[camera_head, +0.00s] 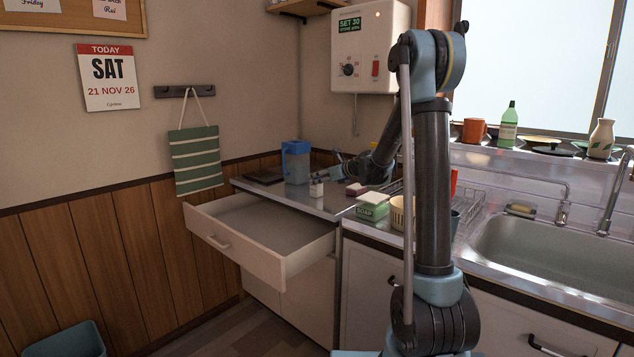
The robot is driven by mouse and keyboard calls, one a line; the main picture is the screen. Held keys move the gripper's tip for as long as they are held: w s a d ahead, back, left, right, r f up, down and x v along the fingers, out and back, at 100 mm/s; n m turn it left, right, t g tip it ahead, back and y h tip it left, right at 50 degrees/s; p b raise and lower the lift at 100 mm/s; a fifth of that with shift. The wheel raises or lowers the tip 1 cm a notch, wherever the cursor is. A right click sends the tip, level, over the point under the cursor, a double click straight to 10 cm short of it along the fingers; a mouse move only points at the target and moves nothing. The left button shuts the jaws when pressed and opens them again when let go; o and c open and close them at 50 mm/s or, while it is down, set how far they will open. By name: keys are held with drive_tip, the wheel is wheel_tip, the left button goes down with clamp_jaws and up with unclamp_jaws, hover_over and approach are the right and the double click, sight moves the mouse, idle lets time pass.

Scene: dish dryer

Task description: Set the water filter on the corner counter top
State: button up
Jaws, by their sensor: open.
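The water filter (296,164) is a blue, see-through pitcher with a blue lid. It stands upright on the corner counter top (272,188), toward the back. My gripper (326,168) is open, low over the counter just right of the pitcher. It reaches in from the right. I cannot tell whether a finger touches the pitcher. My own arm hides part of the counter behind it.
A dark flat board (265,175) lies left of the pitcher, and a small white container (316,189) stands in front. A soap box (372,206) sits further right. Below the counter, an open drawer (262,240) sticks out. The sink (560,258) is at the right.

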drive_tip(key=v, duration=1)
drive_tip(key=s+d+f+n+g+h, duration=0.1)
drive_tip(key=s+d+n+g+h, duration=0.1)
drive_tip(key=s+n, duration=0.7)
drive_tip(key=s+d+f+n+g+h, duration=0.1)
drive_tip(key=s+d+f+n+h, duration=0.2)
drive_tip(key=s, duration=0.9)
drive_tip(key=s+d+f+n+g+h, duration=0.1)
drive_tip(key=s+d+f+n+h, duration=0.1)
drive_tip(key=s+d+f+n, duration=0.5)
drive_tip(key=s+d+f+n+g+h, duration=0.2)
drive_tip(key=s+d+f+n, duration=0.3)
drive_tip(key=s, duration=1.3)
drive_tip(key=shift+d+f+n+h, duration=0.35)
drive_tip(key=shift+d+n+h, duration=0.45)
drive_tip(key=shift+n, duration=0.1)
